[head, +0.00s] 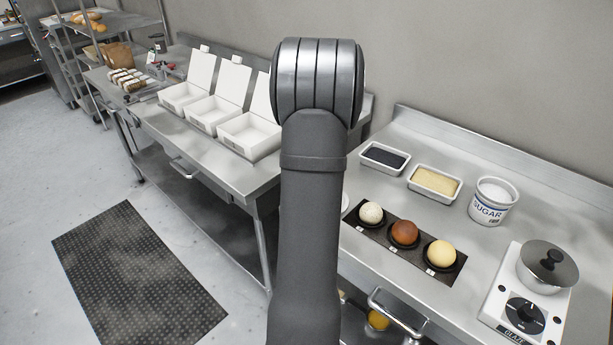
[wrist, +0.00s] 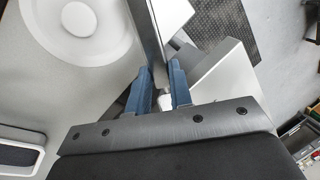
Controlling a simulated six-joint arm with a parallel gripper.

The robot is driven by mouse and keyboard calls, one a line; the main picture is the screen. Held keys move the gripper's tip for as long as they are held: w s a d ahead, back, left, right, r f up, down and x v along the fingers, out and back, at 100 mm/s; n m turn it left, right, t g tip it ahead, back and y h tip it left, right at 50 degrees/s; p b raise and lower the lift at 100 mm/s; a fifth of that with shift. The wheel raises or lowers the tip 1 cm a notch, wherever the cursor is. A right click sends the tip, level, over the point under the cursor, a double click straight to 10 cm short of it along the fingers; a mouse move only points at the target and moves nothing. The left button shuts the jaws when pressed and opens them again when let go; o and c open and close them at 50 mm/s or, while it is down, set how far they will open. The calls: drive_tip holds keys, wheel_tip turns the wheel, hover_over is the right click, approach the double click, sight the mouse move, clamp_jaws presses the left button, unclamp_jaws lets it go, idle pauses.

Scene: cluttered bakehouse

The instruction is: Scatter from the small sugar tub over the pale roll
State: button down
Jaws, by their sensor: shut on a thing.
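A white tub labelled SUGAR (head: 489,207) stands open at the back right of the steel counter, with white contents. Three rolls sit on a dark stand: a whitish speckled one (head: 371,213), a brown one (head: 404,233) and a pale yellow one (head: 441,254). I cannot tell which of the two light rolls is the pale roll. My gripper (wrist: 161,82) has blue fingers shut on a small light metal-looking thing (wrist: 164,98), mostly hidden and unclear. In the head view my arm hides the gripper. The tub and rolls are not seen in the wrist view.
A dark-filled tray (head: 385,158) and a pale-filled tray (head: 434,183) stand behind the rolls. Open white boxes (head: 251,135) line the left table. A white round dish (wrist: 82,28) is beside my gripper.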

drive_tip(key=s+d+r+m, duration=0.15)
drive_tip(key=s+d, duration=0.25)
drive_tip(key=d, duration=0.5)
drive_tip(key=s+d+r+n, duration=0.15)
drive_tip(key=s+d, duration=0.25)
drive_tip(key=d, duration=0.5)
drive_tip(key=shift+y, duration=0.6)
drive_tip(key=s+d, duration=0.3)
drive_tip(key=s, duration=0.1)
drive_tip(key=s+d, duration=0.7)
drive_tip(key=shift+s+r, duration=0.35)
drive_tip(key=shift+r, duration=0.05)
drive_tip(key=s+d, duration=0.4)
drive_tip(key=s, duration=0.8)
drive_tip(key=shift+s+d+r+g, duration=0.2)
drive_tip(key=shift+s+d+g, duration=0.1)
drive_tip(key=shift+d, duration=0.1)
drive_tip(key=shift+w, duration=0.1)
drive_tip(key=shift+d+y, duration=0.2)
drive_tip(key=shift+y, duration=0.8)
drive_tip(key=shift+f+g, duration=0.1)
drive_tip(key=shift+g, duration=0.2)
drive_tip(key=shift+w+d+f+y, duration=0.1)
drive_tip(key=shift+d+y, duration=0.1)
drive_tip(key=shift+y, duration=0.5)
